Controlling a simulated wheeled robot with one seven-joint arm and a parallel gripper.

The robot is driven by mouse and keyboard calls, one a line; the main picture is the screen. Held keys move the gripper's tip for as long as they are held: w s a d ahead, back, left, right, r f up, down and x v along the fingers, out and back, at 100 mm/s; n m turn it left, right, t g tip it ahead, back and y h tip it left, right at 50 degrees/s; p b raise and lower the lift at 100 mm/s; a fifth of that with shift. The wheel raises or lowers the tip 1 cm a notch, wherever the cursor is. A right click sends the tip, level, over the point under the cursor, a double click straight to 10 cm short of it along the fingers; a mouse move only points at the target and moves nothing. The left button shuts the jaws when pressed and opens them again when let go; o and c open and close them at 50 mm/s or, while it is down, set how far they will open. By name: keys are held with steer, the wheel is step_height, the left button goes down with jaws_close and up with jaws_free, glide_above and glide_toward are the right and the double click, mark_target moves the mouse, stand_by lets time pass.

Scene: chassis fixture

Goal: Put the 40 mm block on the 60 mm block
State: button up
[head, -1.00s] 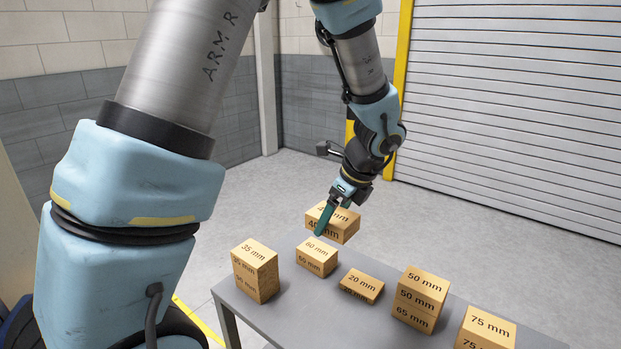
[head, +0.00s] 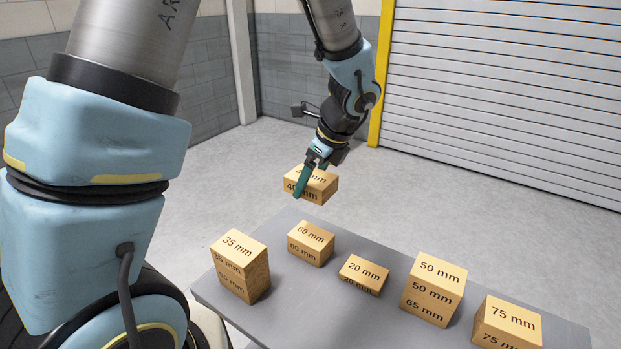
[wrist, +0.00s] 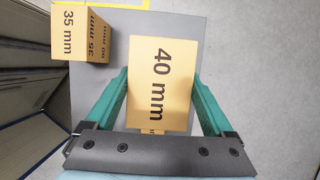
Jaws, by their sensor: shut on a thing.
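The 40 mm block (head: 323,188) is wood-coloured and labelled on its top and side. My gripper (head: 308,182) is shut on it, with green fingers on two opposite sides. The block hangs in the air, above the 60 mm block in the head picture, with a gap showing between them. In the wrist view the 40 mm block (wrist: 162,75) lies between the fingers (wrist: 160,85). The 60 mm block (head: 311,244) stands on the grey table with its top bare. In the wrist view I cannot make it out with certainty.

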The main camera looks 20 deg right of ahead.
steer(key=b, duration=0.6)
glide_above(306, 232)
steer(key=s, duration=0.1)
steer(key=shift+s+d+f, duration=0.1)
steer(key=shift+d+f, duration=0.05)
steer(key=shift+f, duration=1.05)
steer(key=shift+s+d+f, duration=0.1)
steer(key=shift+d+f, duration=0.05)
steer(key=shift+f, duration=1)
steer(key=shift+d+f, duration=0.15)
steer(key=shift+f, duration=1.05)
steer(key=shift+f+b, duration=0.95)
steer(key=shift+f, duration=0.65)
steer(key=shift+p, duration=0.65)
steer(key=shift+f, duration=0.15)
steer(key=shift+f+b, duration=1)
steer(key=shift+f, duration=0.2)
steer(key=o, duration=1.2)
steer(key=shift+r, duration=0.1)
